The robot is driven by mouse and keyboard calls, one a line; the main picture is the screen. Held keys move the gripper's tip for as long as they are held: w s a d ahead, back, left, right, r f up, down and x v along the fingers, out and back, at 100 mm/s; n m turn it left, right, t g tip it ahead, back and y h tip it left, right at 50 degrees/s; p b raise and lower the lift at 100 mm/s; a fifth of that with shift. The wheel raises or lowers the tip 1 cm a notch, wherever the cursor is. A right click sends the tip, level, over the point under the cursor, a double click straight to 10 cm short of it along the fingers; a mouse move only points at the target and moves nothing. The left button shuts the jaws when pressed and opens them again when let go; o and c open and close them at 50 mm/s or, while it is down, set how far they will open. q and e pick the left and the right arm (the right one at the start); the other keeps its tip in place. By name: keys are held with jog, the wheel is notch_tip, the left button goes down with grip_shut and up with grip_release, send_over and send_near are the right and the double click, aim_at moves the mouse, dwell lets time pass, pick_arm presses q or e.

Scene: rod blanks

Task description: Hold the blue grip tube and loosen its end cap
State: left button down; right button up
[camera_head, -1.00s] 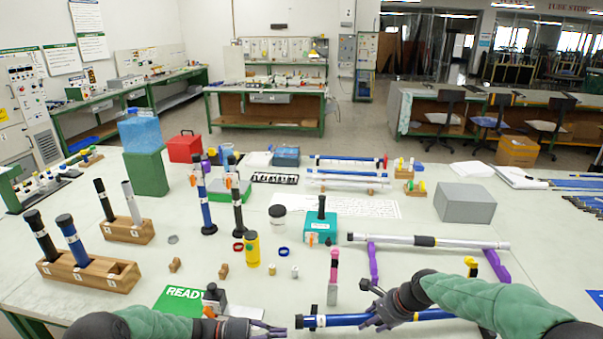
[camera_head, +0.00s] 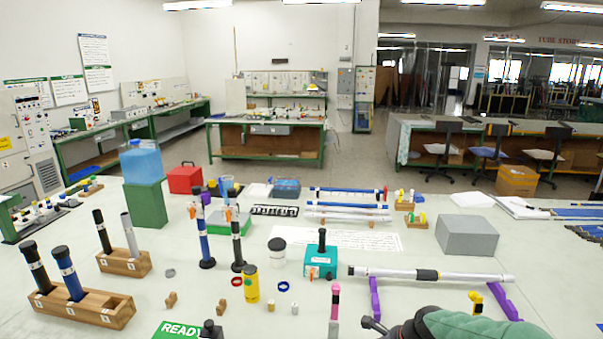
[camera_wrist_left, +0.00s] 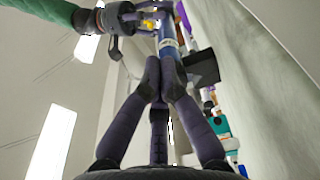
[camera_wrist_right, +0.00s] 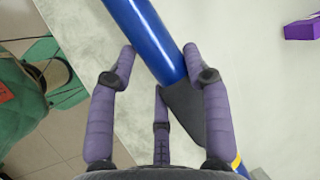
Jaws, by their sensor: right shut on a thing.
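The blue grip tube shows in the right wrist view (camera_wrist_right: 148,35), slanting from upper left to lower right between the fingers of my right gripper (camera_wrist_right: 160,62), which is shut on it. A dark piece covers part of the tube there. In the left wrist view, the blue tube (camera_wrist_left: 166,32) has a pale band near its end, and the right gripper (camera_wrist_left: 148,18) is around it farther up. My left gripper's (camera_wrist_left: 160,66) fingertips are close together at the tube's near end. The end cap is not clearly visible, and I cannot tell if the fingers touch it.
In the head view, a white tube (camera_head: 465,276) rests on purple supports (camera_head: 375,300). A teal block (camera_head: 321,262), a yellow bottle (camera_head: 251,284) and a pink-topped piece (camera_head: 335,300) stand nearby. Wooden racks (camera_head: 118,310) hold tubes at left.

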pick_arm(q)
jog(key=shift+w, duration=0.55)
dwell(0.5)
jog(key=shift+r, duration=0.2)
dwell(0.5)
jog(key=shift+s, duration=0.1)
dwell(0.3)
jog(key=shift+s+a, duration=0.1)
jog(key=shift+s, duration=0.2)
jog(key=shift+s+a, duration=0.1)
jog(key=shift+a, duration=2.85)
